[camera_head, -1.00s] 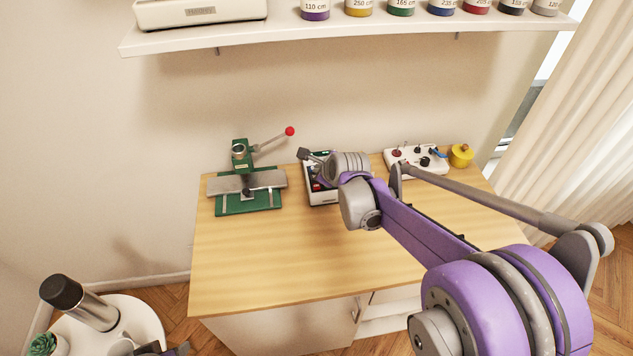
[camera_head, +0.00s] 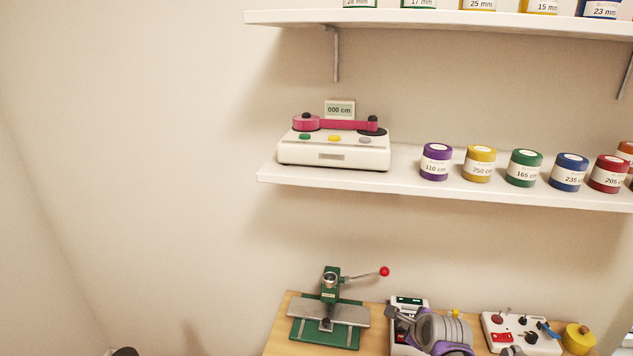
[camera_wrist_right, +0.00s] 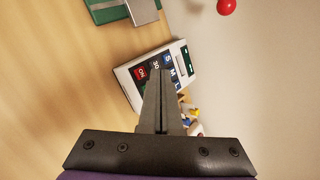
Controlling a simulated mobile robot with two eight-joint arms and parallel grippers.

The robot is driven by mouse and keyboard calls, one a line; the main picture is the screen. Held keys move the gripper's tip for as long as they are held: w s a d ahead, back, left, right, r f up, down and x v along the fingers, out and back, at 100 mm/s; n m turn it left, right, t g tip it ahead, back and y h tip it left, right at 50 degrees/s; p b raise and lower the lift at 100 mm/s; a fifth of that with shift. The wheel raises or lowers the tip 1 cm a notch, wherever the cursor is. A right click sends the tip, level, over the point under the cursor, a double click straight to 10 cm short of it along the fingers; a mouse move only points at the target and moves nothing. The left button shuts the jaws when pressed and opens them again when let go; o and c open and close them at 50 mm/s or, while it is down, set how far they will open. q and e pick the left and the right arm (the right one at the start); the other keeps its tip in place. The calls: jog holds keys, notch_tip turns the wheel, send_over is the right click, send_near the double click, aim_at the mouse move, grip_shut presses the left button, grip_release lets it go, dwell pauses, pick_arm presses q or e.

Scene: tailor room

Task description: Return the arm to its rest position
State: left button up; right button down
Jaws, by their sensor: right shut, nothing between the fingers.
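My right arm comes up from the bottom edge of the head view, with only its wrist and gripper showing. The right gripper (camera_head: 392,314) is shut and empty, in front of a white device (camera_head: 409,302) with a small display. In the right wrist view the shut fingers (camera_wrist_right: 165,75) overlap the image of the same white device (camera_wrist_right: 133,68), whose dark, red and blue keys show beside them. I cannot tell the gap between fingers and device. My left arm and gripper are out of view.
A green press (camera_head: 329,310) with a red-knobbed lever stands on the wooden table (camera_head: 281,335). A control box (camera_head: 513,333) and a yellow pot (camera_head: 578,338) stand to the right. A shelf (camera_head: 450,190) above holds a white machine (camera_head: 334,152) and several coloured jars.

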jog(key=s+a+f+n+g, duration=0.1)
jog(key=s+a+n, duration=0.3)
jog(key=s+n, duration=0.8)
jog(key=s+a+f+n+g, duration=0.2)
jog(key=s+a+n, duration=0.2)
jog(key=s+n, duration=0.9)
jog(key=shift+s+f, duration=0.25)
jog(key=shift+s, duration=0.9)
